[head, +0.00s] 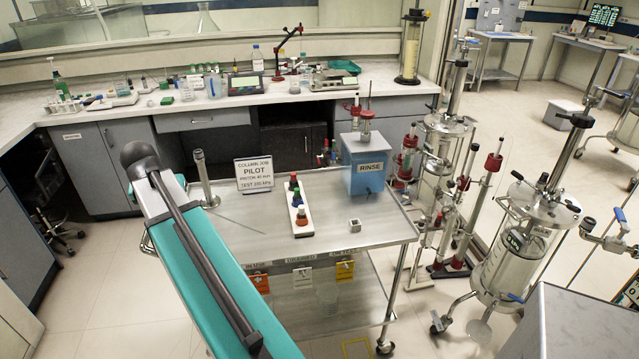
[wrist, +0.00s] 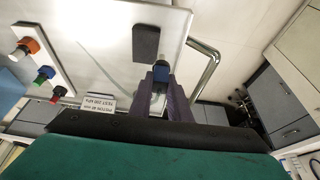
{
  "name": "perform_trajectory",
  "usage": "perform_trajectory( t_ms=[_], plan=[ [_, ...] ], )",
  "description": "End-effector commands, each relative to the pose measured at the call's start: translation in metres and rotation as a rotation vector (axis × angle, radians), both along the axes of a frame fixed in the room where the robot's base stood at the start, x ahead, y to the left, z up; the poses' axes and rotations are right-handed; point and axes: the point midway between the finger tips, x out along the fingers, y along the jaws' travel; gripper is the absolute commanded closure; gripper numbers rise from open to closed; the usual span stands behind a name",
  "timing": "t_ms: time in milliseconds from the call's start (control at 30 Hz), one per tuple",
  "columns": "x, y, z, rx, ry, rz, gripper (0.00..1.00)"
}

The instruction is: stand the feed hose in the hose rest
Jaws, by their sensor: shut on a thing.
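In the wrist view, my gripper (wrist: 161,74) has two purple fingers shut on a small dark blue piece with a pale end (wrist: 158,85), apparently the feed hose's end fitting. A faint, thin, curved line (wrist: 98,66), perhaps the hose, lies over the tabletop; it also shows as a thin line (head: 240,221) in the head view. A silver upright post on a round foot (head: 203,178), possibly the hose rest, stands at the table's back left. My teal arm hides my gripper in the head view. I cannot make out the post in the wrist view.
A sign (head: 255,174), a white rack with coloured caps (head: 300,219), a blue rinse box (head: 364,160) and a small grey block (head: 354,225) stand on the steel table (head: 340,212). A dark rectangular pad (wrist: 147,42) and a bent rail (wrist: 207,68) show near my gripper.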

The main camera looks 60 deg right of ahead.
Motion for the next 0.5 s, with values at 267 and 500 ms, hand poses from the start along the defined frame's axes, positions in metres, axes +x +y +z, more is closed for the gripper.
perform_trajectory(
  t_ms=[267,500],
  plan=[
    [-0.049,-0.096,-0.003,0.001,0.001,-0.305,1.00],
    [-0.101,-0.169,-0.006,-0.001,0.002,-0.559,1.00]
  ],
)
